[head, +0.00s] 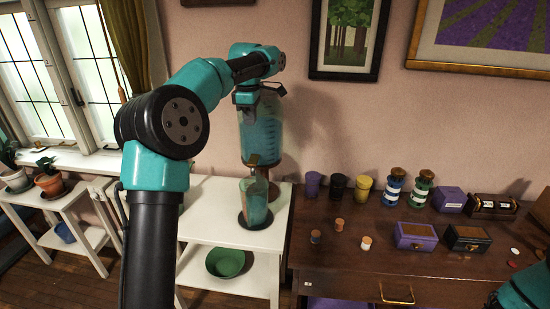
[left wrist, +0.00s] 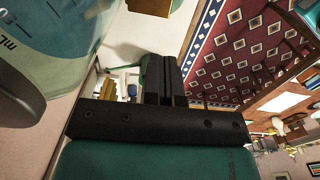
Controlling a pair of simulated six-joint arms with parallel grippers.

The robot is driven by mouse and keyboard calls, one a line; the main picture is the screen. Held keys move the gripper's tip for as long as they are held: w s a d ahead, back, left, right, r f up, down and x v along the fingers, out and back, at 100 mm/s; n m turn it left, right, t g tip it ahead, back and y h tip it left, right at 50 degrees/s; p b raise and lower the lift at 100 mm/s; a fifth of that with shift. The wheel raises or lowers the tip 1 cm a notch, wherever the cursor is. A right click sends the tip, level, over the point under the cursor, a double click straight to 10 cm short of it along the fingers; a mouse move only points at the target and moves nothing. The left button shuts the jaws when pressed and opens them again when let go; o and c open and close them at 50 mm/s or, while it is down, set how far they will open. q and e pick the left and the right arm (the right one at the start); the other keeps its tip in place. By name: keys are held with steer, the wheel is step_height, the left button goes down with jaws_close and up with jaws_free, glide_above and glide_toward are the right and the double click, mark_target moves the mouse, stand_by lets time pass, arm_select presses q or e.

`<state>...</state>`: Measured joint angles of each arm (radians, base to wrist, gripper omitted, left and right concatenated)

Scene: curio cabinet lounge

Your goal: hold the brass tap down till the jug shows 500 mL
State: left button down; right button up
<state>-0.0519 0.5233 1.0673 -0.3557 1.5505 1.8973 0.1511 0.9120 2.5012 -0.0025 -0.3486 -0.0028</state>
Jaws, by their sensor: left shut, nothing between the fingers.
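A clear dispenser (head: 262,138) with teal liquid stands on the white stand against the wall. Its brass tap (head: 253,160) is low on the front. A jug (head: 256,203) with teal liquid in it stands under the tap on a dark round base (head: 245,224); its scale is too small to read. My left gripper (head: 246,100) is shut and empty at the upper front of the dispenser, above the tap. In the left wrist view the shut fingers (left wrist: 165,80) show beside the dispenser wall (left wrist: 65,25), which bears "mL". My right gripper is out of view.
A green bowl (head: 226,262) sits on the stand's lower shelf. To the right, a wooden desk (head: 350,262) carries several cups, jars, small boxes and corks. Potted plants (head: 50,182) stand at the left by the window. Framed pictures (head: 346,38) hang above.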

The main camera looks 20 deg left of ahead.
mark_target(252, 162)
arm_select(q)
steer(key=shift+a+f, duration=0.1)
stand_by(0.4)
step_height(252, 162, down, 14)
steer(key=shift+r, duration=0.1)
stand_by(0.5)
